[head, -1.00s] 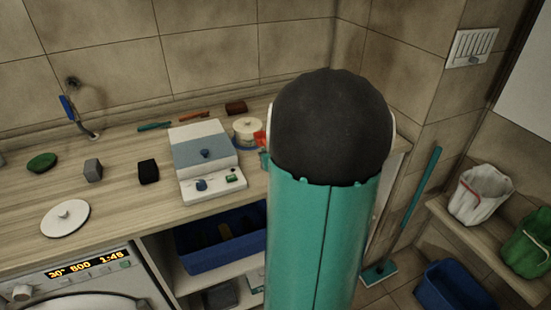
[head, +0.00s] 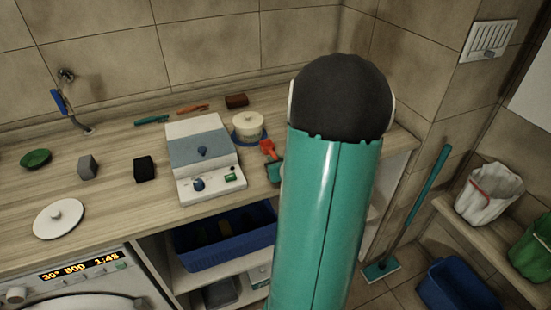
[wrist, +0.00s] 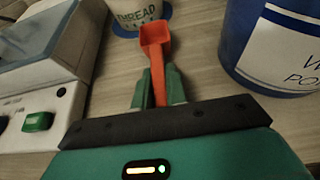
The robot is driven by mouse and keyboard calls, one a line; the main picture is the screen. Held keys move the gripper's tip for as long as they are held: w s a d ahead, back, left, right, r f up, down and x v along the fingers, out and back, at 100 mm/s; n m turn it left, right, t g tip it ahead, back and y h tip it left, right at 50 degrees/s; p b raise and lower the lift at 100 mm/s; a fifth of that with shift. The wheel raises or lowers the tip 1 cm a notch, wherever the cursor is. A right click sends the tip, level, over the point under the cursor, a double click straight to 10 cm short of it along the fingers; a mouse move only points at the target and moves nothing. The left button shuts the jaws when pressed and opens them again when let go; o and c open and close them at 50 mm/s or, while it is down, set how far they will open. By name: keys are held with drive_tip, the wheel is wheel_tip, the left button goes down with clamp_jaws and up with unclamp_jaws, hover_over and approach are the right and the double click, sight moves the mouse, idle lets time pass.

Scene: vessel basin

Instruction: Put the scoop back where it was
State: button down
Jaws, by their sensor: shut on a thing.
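The red scoop (wrist: 156,57) is held between the two green fingers of my gripper (wrist: 158,88), its square bowl pointing away toward the thread tub. In the head view the scoop (head: 268,149) and my gripper (head: 274,171) show just right of the white and blue device, partly behind my arm. A large blue container (wrist: 273,48) with a white label, partly readable as "W… PO…", stands to the right of the scoop, apart from it. In the head view my arm hides this container.
The white and blue device (head: 203,160) stands left. A brown block (head: 237,101) lies at the back. A white lid (head: 59,218) lies on the counter's left part.

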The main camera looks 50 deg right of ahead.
drive_tip(key=shift+a+r, duration=0.1)
drive_tip(key=c, duration=1.4)
unclamp_jaws()
drive_tip(key=shift+s, duration=0.1)
